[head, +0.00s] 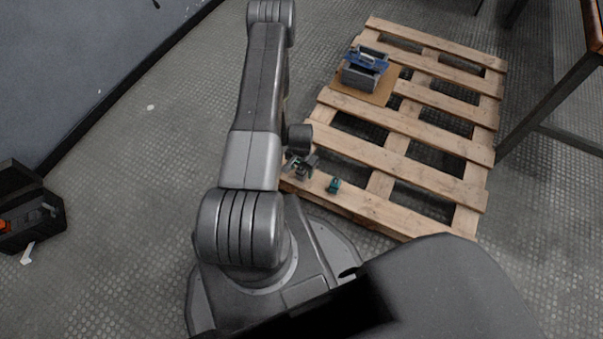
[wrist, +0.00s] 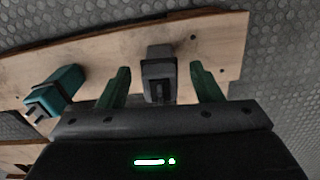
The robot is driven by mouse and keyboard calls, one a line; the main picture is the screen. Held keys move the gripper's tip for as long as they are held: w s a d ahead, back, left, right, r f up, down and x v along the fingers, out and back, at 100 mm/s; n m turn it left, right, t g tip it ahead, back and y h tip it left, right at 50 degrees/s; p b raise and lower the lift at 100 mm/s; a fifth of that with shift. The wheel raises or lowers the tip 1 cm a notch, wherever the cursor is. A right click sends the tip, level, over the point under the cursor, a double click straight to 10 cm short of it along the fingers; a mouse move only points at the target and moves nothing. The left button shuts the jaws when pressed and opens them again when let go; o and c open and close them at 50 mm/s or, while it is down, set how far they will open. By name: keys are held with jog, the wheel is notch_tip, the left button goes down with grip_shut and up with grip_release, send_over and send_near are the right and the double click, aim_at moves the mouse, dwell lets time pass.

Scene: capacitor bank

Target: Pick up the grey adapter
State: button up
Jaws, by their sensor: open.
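The grey adapter (wrist: 158,72) is a small dark grey block standing on a pallet plank in the wrist view. My gripper (wrist: 160,67) is open, with one green finger on each side of the adapter. A gap shows between each finger and the adapter, so I see no clear contact. In the head view my gripper (head: 302,166) is low over the near left corner of the pallet. I cannot make out the grey adapter clearly there, as the gripper and arm cover that spot.
A teal adapter (wrist: 58,88) lies left of my gripper; it also shows in the head view (head: 334,185). The wooden pallet (head: 400,155) has open gaps between planks. A grey box with a blue top (head: 363,72) stands on its far end. A black toolbox (head: 32,215) is at far left.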

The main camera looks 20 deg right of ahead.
jog(key=shift+c, duration=0.2)
jog(key=c, duration=1.1)
jog(key=shift+r, duration=0.15)
